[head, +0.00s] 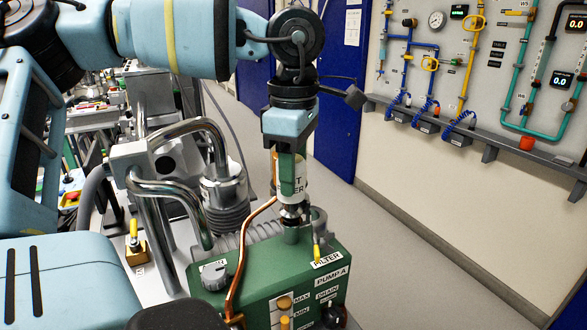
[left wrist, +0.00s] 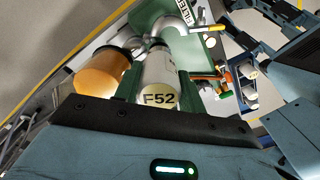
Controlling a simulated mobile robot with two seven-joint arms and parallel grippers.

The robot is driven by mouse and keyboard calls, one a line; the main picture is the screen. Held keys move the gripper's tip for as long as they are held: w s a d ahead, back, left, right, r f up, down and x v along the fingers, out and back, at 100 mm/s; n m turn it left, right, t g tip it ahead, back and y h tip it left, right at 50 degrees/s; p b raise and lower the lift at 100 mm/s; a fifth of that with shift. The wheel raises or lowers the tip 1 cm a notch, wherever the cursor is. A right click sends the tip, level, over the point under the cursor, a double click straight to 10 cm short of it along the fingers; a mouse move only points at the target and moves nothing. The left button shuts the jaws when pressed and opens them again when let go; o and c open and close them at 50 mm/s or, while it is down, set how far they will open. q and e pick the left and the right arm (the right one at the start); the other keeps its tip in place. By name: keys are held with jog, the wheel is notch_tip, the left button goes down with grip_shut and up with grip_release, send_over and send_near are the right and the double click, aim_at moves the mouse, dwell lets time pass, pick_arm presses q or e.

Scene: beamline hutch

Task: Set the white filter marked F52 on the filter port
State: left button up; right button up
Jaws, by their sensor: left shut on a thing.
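My left gripper (head: 290,190) points down over the green pump and is shut on the white filter (head: 296,188), which hangs upright. In the left wrist view the filter (left wrist: 159,78) shows its F52 mark, close in front of the gripper. The filter port (head: 298,233) is on top of the pump marked PUMP A (head: 262,272), beside the FILTER label (head: 326,260). The filter's dark metal lower end is right above the port. I cannot tell whether they touch. My right gripper is not in view.
A copper pipe (head: 241,262) rises close to the left of the filter. A yellow lever (head: 317,252) is by the port. Thick steel pipes (head: 170,190) stand at the left. An orange-brown cylinder (left wrist: 103,72) is beside the filter in the left wrist view. The floor at right is clear.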

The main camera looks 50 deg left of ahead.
pick_arm(q)
jog(key=shift+f, duration=0.1)
dwell(1.0)
jog(key=o, duration=1.2)
jog(key=shift+c, duration=0.2)
notch_tip(320, 180, up, 8)
jog(key=shift+f, duration=0.1)
jog(key=shift+s, duration=0.1)
jog(key=shift+d, duration=0.1)
